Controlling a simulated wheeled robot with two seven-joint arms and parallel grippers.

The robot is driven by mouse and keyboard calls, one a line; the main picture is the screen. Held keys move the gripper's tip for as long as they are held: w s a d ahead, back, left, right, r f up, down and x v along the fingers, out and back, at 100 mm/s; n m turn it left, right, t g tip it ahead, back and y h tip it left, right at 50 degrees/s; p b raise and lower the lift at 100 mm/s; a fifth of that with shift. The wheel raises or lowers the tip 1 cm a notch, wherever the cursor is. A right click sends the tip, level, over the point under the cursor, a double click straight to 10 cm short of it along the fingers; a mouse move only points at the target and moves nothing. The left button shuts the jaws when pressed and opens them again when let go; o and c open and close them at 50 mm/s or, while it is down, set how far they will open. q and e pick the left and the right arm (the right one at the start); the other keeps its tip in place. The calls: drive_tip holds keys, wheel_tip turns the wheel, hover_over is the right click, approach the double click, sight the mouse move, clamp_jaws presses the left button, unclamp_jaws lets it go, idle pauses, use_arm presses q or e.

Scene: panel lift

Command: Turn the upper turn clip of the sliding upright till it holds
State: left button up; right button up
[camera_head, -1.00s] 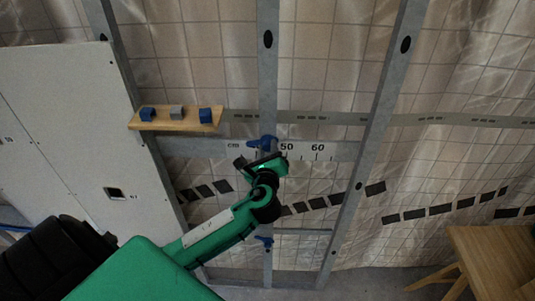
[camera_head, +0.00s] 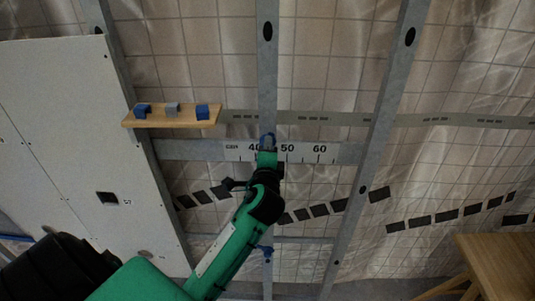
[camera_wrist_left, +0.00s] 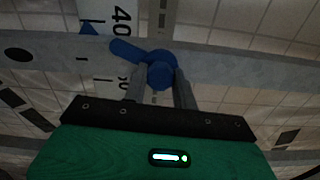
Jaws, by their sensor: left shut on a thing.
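The sliding upright (camera_head: 267,75) is the middle grey metal post, standing in front of the printed scale (camera_head: 300,152) near its 40 to 50 marks. The upper turn clip (camera_head: 268,137) is blue and mostly hidden by my left gripper (camera_head: 268,150) in the head view. In the wrist view the clip's round hub (camera_wrist_left: 160,72) sits between the fingers of my left gripper (camera_wrist_left: 158,85), which is shut on it. The lower blue clip (camera_head: 266,250) is on the same upright. My right gripper is not in view.
A wooden shelf (camera_head: 175,122) with two blue blocks and one grey block is at the left. White panels (camera_head: 60,120) fill the left side. Another post (camera_head: 385,110) stands to the right. A wooden table (camera_head: 495,260) is at lower right.

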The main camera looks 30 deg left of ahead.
use_arm(q)
drive_tip(key=shift+n+b, duration=0.8)
drive_tip(key=shift+n, duration=1.4)
drive_tip(key=o, duration=1)
drive_tip(key=shift+c, duration=0.2)
